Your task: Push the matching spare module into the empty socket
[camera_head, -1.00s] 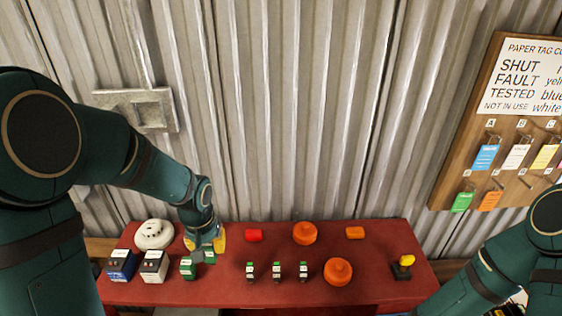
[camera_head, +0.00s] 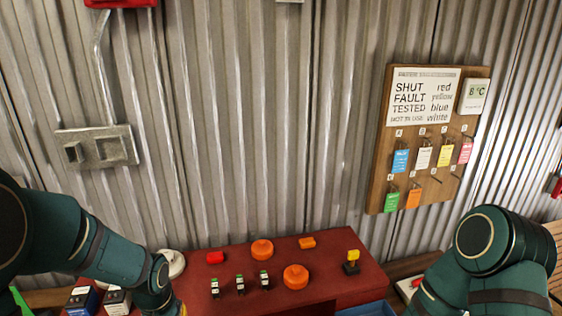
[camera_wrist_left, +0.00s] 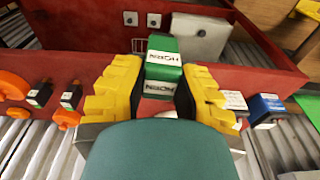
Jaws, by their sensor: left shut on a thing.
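My left gripper (camera_wrist_left: 160,92) has yellow fingers and is shut on a green module (camera_wrist_left: 162,72) in the left wrist view. The module carries white labels reading HORN, seen upside down; whether all the green between the fingers is one module I cannot tell. My right gripper is out of view.
The red bench (camera_head: 345,284) carries orange discs (camera_head: 296,277), small green-and-black modules (camera_head: 239,283), a yellow-topped switch (camera_head: 351,262), and blue (camera_head: 82,300) and white (camera_head: 117,301) boxes at left. A tag board (camera_head: 428,140) hangs at right.

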